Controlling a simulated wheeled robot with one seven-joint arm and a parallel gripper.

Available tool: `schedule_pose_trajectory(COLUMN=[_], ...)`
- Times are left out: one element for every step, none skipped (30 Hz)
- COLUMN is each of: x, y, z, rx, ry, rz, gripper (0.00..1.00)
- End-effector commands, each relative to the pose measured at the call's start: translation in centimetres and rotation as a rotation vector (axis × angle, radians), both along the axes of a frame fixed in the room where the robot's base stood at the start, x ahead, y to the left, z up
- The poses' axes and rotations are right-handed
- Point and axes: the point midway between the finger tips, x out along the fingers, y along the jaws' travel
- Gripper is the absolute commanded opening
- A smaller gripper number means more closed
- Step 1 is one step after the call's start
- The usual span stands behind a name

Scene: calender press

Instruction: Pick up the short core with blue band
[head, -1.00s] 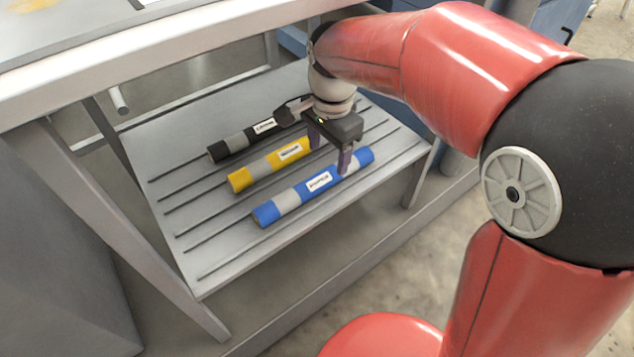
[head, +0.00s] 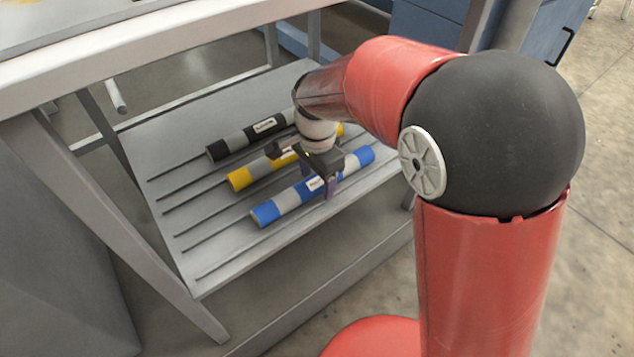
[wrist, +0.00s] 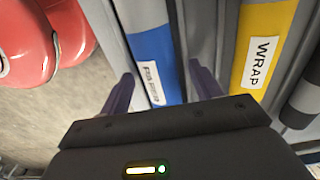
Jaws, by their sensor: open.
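The core with blue bands (head: 267,214) lies on the slatted shelf (head: 215,260), nearest its front edge. My wrist hides part of the core in the head view.
A yellow and grey core (head: 240,179) lies just behind the blue one; its label reads WRAP in the wrist view (wrist: 265,25). A black and grey core (head: 219,151) lies farther back. A table edge (head: 150,60) overhangs the shelf's back left. The shelf's left part is bare.

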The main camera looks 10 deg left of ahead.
Motion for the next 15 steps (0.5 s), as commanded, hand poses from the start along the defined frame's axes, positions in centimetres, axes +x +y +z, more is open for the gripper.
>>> schedule_pose_trajectory(x=[0.00,0.00,0.00,0.00,0.00,0.00,0.00,0.00,0.00,0.00,0.00,0.01,0.01,0.01,0.01], y=[0.00,0.00,0.00,0.00,0.00,0.00,0.00,0.00,0.00,0.00,0.00,0.01,0.01,0.00,0.01], z=[0.03,0.04,0.04,0.04,0.05,0.05,0.05,0.06,0.06,0.06,0.06,0.06,0.06,0.08,0.08], rx=[0.000,0.000,0.000,0.000,0.000,0.000,0.000,0.000,0.000,0.000,0.000,0.000,0.000,0.001,0.001], ry=[0.000,0.000,0.000,0.000,0.000,0.000,0.000,0.000,0.000,0.000,0.000,0.000,0.000,-0.001,-0.001], rz=[0.000,0.000,0.000,0.000,0.000,0.000,0.000,0.000,0.000,0.000,0.000,0.000,0.000,0.000,0.000], gripper=[0.64,0.64,0.58,0.54,0.51,0.45,0.41,0.37,0.32,0.28,0.24,0.19,0.15,0.14,0.14])
